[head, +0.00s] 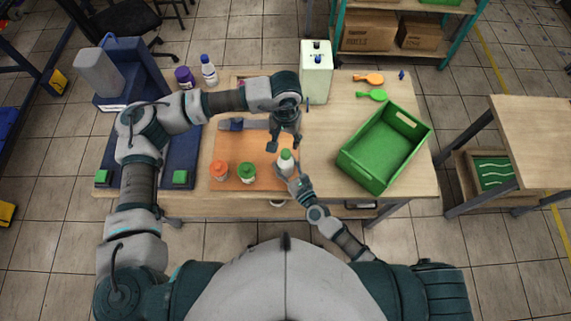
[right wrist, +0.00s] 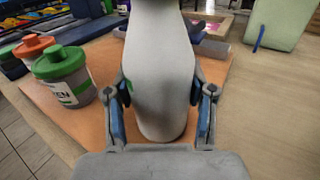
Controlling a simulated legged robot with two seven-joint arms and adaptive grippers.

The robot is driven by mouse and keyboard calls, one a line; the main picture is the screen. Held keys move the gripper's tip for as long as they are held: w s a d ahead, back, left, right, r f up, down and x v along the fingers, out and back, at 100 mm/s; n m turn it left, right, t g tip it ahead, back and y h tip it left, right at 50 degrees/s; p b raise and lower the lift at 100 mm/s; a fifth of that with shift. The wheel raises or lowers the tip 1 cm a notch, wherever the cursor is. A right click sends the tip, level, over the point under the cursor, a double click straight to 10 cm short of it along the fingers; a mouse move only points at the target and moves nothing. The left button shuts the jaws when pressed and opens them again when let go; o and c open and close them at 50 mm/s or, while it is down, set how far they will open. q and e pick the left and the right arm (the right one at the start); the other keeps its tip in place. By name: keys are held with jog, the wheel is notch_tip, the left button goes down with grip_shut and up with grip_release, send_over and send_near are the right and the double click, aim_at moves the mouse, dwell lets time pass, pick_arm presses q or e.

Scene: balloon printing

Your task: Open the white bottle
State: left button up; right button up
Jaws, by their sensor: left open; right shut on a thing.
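An orange-lidded jar (head: 219,171) and a green-lidded jar (head: 246,174) stand left of the bottle on the mat. A green crate (head: 409,122) is at the right. Behind are a white canister (head: 316,75), two small bottles and two paddles. Table between mat and crate is clear.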

aim_at(286, 152)
grip_shut()
pick_arm(q)
jog(key=m, duration=0.3)
jog(key=shift+m, duration=0.3)
pick_arm(e)
jog(key=shift+d, duration=0.1)
pick_arm(q)
jog(key=shift+f+m, duration=0.15)
jog(key=shift+m, duration=0.25)
notch_tip(286, 152, down, 8)
jog(key=shift+r, duration=0.15)
